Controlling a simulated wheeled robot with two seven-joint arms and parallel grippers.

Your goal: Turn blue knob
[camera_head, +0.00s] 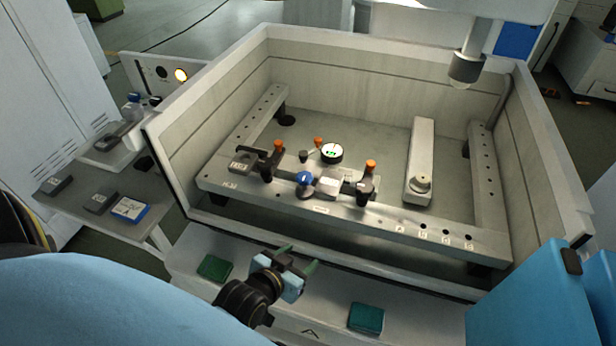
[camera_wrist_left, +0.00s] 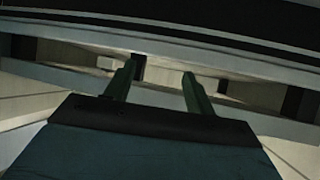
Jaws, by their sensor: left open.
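The blue knob (camera_head: 305,179) sits on the front rail of the fixture in the tank, next to a pale grey block (camera_head: 328,183). My left gripper (camera_head: 298,258) is open and empty, in front of the tank's front wall and apart from the knob. Its green fingers also show apart in the left wrist view (camera_wrist_left: 160,82), with nothing between them. The knob cannot be made out in the left wrist view. My right gripper is not in view.
Clamps with orange tips (camera_head: 370,166) and a round dial gauge (camera_head: 332,152) stand near the knob. The tank wall (camera_head: 250,232) lies between gripper and rail. Green pads (camera_head: 366,318) lie on the front ledge. A side shelf (camera_head: 110,222) holds small blocks.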

